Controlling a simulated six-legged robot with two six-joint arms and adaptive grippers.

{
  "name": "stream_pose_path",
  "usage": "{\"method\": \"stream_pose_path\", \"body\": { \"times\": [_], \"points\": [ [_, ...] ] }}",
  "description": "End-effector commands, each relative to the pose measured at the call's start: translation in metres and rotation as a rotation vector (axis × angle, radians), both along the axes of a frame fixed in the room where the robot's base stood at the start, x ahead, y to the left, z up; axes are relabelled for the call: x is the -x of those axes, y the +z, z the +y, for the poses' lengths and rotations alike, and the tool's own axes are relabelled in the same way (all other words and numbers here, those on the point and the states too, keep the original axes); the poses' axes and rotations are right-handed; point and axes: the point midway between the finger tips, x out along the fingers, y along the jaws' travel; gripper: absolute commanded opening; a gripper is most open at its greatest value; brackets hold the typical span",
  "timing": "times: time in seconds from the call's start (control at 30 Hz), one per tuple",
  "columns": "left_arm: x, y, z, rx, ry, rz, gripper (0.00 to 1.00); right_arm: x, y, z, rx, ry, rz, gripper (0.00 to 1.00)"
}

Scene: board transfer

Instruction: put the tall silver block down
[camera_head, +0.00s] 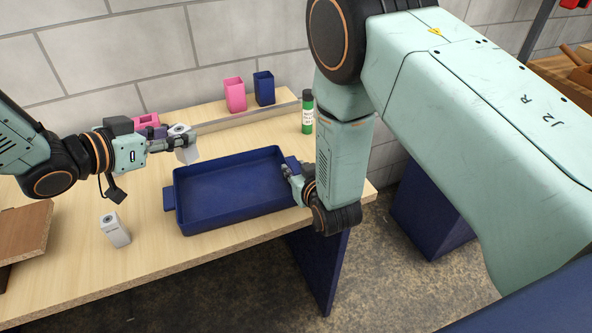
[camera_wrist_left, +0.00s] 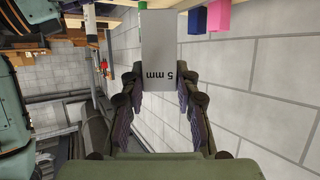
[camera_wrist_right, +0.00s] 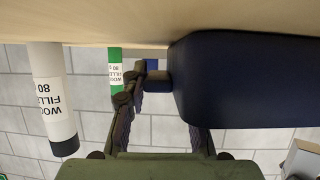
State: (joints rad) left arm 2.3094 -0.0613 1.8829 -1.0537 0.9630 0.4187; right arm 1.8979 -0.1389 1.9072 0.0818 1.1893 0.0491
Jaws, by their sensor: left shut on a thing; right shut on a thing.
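A silver block (camera_head: 186,150) is held in my left gripper (camera_head: 176,143), above the table to the upper left of the blue tray. In the left wrist view the block (camera_wrist_left: 173,50) sits between both fingers and bears the print "5 mm". A second silver block (camera_head: 114,231) stands upright on the table, left of the tray. The blue tray (camera_head: 186,228) is on the table and looks empty inside. My right gripper (camera_head: 290,172) is at its right end, shut on the tray's handle, which shows between the fingers in the right wrist view (camera_wrist_right: 158,82).
A pink cup (camera_head: 235,95) and a blue cup (camera_head: 264,88) stand on the raised back ledge, with a pink thing (camera_head: 146,121) behind my left gripper. A green bottle (camera_head: 307,112) stands at the back right. The right wrist view shows a white bottle (camera_wrist_right: 52,95).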

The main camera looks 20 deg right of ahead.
Motion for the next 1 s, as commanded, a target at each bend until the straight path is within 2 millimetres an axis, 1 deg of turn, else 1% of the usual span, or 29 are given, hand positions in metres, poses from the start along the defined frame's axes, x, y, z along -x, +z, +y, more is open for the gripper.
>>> {"method": "stream_pose_path", "body": {
  "times": [0.03, 0.07, 0.27, 0.63, 0.77, 0.9, 1.0],
  "points": [
    [0.0, 0.001, 0.0, 0.001, 0.0, -0.002, 0.0, 0.001, -0.002, 0.0, 0.0, 0.0, 0.005, 0.03],
    [0.0, 0.001, 0.0, 0.001, 0.0, -0.002, 0.0, 0.001, -0.002, 0.0, 0.0, 0.0, 0.005, 0.0],
    [0.0, 0.0, 0.0, 0.001, 0.002, 0.0, 0.0, 0.001, -0.002, 0.0, 0.0, 0.0, 0.006, 0.0],
    [0.002, -0.026, -0.003, -0.001, 0.128, 0.012, 0.0, 0.001, -0.002, 0.0, 0.001, 0.0, 0.006, 0.0],
    [0.002, -0.045, -0.002, 0.0, 0.145, 0.016, 0.0, 0.002, -0.002, 0.0, 0.001, 0.0, 0.006, 0.0],
    [0.002, -0.069, -0.002, 0.001, 0.145, 0.015, 0.0, 0.002, -0.002, 0.0, 0.001, 0.0, 0.006, 0.0],
    [0.002, -0.081, -0.002, 0.0, 0.145, 0.014, 0.0, 0.002, -0.002, 0.0, 0.001, 0.0, 0.007, 0.0]
  ]
}}
